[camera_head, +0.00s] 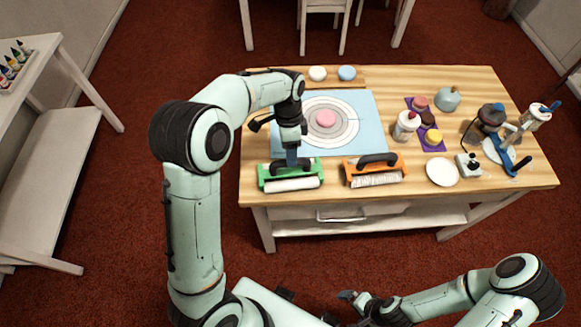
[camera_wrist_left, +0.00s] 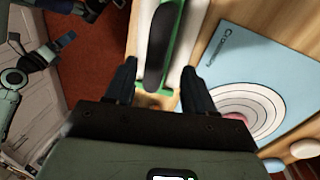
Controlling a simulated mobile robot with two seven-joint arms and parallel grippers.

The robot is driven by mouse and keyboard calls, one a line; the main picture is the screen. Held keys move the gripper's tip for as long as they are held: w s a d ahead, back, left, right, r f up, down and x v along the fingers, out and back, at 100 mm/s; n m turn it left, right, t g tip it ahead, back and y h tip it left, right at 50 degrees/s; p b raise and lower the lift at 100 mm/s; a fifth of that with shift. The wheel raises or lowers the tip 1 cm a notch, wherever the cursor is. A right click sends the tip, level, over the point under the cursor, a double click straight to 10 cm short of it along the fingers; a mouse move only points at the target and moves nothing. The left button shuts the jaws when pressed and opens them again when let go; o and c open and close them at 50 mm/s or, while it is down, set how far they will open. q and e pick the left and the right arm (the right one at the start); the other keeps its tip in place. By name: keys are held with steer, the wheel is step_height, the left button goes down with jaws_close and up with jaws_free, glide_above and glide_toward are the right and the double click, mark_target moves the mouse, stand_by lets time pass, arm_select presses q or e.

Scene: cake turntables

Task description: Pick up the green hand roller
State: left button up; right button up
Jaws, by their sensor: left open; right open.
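The green hand roller (camera_head: 266,174), with a white roller and a dark handle, lies near the front left edge of the wooden table. My left gripper (camera_head: 291,159) is open and points down right over it, hiding part of its handle. In the left wrist view, the roller's green frame (camera_wrist_left: 184,37) and dark handle lie ahead of the fingertips, roughly between the two spread fingers (camera_wrist_left: 157,84). I cannot tell whether the fingers touch it. My right gripper (camera_head: 352,297) is open and empty, low in front of the table.
An orange roller (camera_head: 375,170) lies just right of the green one. Behind is a blue mat (camera_head: 362,105) with a ringed turntable and pink disc. A white bottle (camera_head: 406,126), a white plate (camera_head: 442,172) and a dark-blue-handled machine (camera_head: 507,150) stand to the right.

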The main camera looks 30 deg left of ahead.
arm_select(q)
steer(key=f, duration=0.2)
steer(key=s+f, duration=0.1)
steer(key=shift+s+d+f, duration=0.1)
steer(key=shift+d+f, duration=0.3)
steer(key=shift+f, duration=0.3)
arm_select(e)
steer(key=shift+s+f, duration=0.15)
steer(key=shift+f, duration=0.05)
arm_select(q)
jaws_close()
step_height(320, 180, up, 20)
steer(key=p, duration=0.2)
arm_select(e)
steer(key=w+r, duration=0.3)
steer(key=shift+r, duration=0.1)
